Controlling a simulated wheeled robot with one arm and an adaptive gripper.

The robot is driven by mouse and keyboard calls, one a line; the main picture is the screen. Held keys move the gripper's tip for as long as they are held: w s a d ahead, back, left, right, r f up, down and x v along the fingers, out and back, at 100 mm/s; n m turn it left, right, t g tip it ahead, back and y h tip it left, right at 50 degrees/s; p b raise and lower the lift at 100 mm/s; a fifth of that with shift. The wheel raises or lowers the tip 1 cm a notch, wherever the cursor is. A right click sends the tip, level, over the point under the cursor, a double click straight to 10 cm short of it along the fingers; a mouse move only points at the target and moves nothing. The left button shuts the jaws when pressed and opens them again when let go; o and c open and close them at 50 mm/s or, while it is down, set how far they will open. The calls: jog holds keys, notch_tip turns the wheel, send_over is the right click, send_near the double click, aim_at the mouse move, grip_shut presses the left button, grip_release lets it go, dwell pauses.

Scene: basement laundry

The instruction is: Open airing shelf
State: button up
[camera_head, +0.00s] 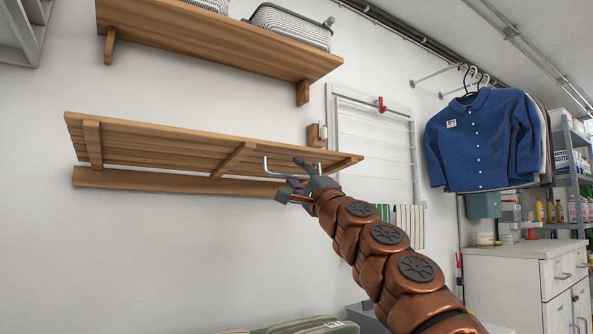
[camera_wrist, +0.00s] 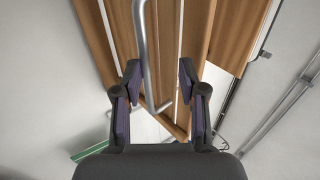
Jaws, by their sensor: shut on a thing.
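The airing shelf (camera_head: 200,150) is a slatted wooden panel with cross battens, standing out from the wall above a wooden wall board (camera_head: 170,181). A bent grey metal handle (camera_head: 267,167) hangs under its right part. My gripper (camera_head: 290,191) is at this handle, below the shelf's right end, and shut on it. In the wrist view the handle (camera_wrist: 149,70) runs down between my two fingers (camera_wrist: 160,95), with the slats (camera_wrist: 185,40) behind it. The exact contact of the finger pads with the metal is not clear.
A fixed wooden shelf (camera_head: 220,38) with wire baskets (camera_head: 290,27) is above. A white wall rack (camera_head: 375,140) with a red clip is behind to the right. A blue shirt (camera_head: 482,142) hangs further right, above a white cabinet (camera_head: 515,285).

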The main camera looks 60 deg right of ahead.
jog(key=shift+s+a+f, duration=0.2)
jog(key=shift+s+f, duration=0.15)
jog(key=shift+s, duration=0.15)
jog(key=shift+f, duration=0.1)
jog(key=shift+w+a, duration=0.1)
jog(key=shift+w, duration=0.05)
dwell(0.4)
jog(key=shift+f, duration=0.15)
